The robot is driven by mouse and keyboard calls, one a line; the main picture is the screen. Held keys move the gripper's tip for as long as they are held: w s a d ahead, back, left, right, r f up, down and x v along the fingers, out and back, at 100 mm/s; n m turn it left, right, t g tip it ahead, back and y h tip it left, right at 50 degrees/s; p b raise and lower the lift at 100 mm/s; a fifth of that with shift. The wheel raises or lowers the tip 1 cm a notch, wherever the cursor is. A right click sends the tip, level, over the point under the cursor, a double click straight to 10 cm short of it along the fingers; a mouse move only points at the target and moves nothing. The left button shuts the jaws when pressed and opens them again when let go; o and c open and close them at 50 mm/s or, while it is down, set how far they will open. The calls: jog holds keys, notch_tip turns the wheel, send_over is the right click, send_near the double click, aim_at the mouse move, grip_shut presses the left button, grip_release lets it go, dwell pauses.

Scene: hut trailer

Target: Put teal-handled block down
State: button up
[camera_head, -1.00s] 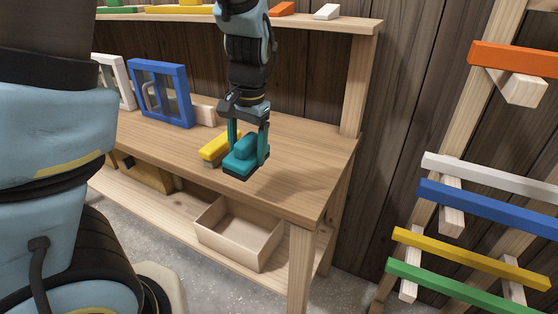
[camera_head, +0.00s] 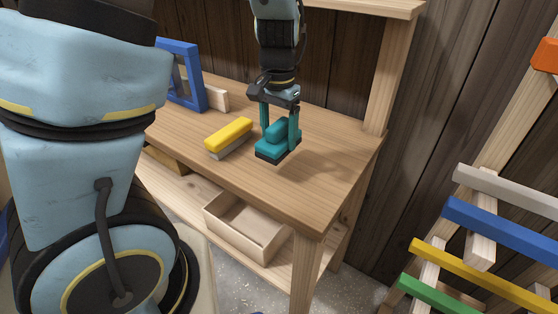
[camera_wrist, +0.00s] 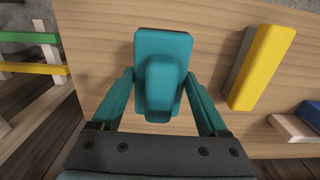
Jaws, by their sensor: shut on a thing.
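The teal-handled block (camera_head: 278,143) has a teal handle on a teal body with a dark base. It is at the right part of the wooden workbench (camera_head: 325,175). My gripper (camera_head: 279,132) points down and is shut on its handle, one finger on each side. In the wrist view the block (camera_wrist: 163,70) sits centred between the fingers, over the wood top. Its underside is hidden, so I cannot tell whether it touches the bench or hangs just above it.
A yellow-topped grey block (camera_head: 229,137) lies close left of the teal-handled block. A blue frame (camera_head: 182,76) stands farther left. An open wooden box (camera_head: 247,226) is on the lower shelf. Coloured bars (camera_head: 490,225) are at the right. The bench's right end is clear.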

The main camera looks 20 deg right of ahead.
aim_at(279, 169)
notch_tip(279, 169, down, 6)
jog(key=shift+r, duration=0.15)
jog(key=shift+s+a+f+p, duration=0.1)
jog(key=shift+f+p, duration=0.2)
jog(key=shift+f, duration=0.35)
grip_shut()
jog(key=o, duration=1.1)
grip_release()
jog(key=shift+c, duration=0.2)
jog(key=shift+o, duration=1.3)
